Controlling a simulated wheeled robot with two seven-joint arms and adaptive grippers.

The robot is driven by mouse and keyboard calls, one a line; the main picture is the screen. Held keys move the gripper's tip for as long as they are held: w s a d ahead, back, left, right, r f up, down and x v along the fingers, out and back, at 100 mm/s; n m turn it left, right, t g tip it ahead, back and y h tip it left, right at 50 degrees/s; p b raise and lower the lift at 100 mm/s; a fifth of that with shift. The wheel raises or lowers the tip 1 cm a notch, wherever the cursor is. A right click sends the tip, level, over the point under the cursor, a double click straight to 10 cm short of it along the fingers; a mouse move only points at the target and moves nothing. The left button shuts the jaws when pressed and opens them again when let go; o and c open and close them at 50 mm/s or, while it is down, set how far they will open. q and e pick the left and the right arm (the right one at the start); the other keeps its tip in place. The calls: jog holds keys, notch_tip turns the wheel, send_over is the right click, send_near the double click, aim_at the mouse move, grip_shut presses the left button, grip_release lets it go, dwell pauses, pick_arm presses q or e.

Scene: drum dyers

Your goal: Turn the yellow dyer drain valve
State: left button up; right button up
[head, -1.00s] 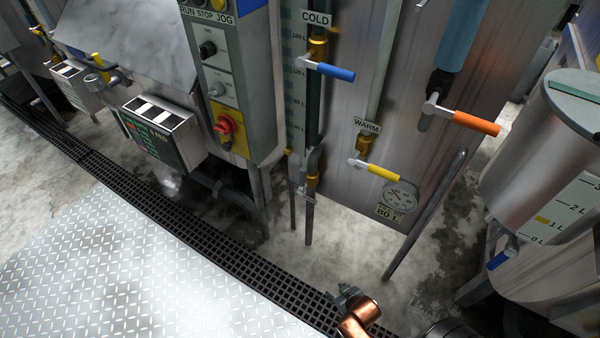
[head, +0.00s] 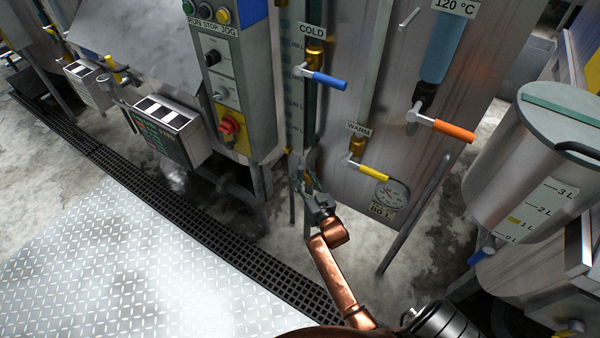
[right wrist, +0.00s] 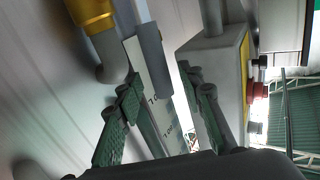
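Two yellow handles show in the head view: a lever (head: 374,172) below the WARM label, and a smaller handle (head: 116,64) on the dyer at the left. I cannot tell which is the drain valve. My right gripper (head: 305,168) is at the vertical pipe left of the WARM lever, apart from both. A brass fitting (right wrist: 91,14) shows at the upper left there. My left gripper is out of view.
The control box (head: 235,80) stands left of my gripper. The blue COLD lever (head: 329,81) is above it, and the orange lever (head: 454,130) is to the right. A slanted grey post (head: 412,215) and a steel drum (head: 535,150) stand further right. The tread plate (head: 130,260) is clear.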

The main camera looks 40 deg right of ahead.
jog(key=shift+w+d+f, duration=0.1)
jog(key=shift+w, duration=0.55)
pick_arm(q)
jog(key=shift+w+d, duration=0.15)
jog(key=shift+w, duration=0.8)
pick_arm(e)
jog(key=shift+w+d, duration=0.15)
jog(key=shift+w, duration=0.45)
jog(key=shift+c, duration=0.4)
grip_shut()
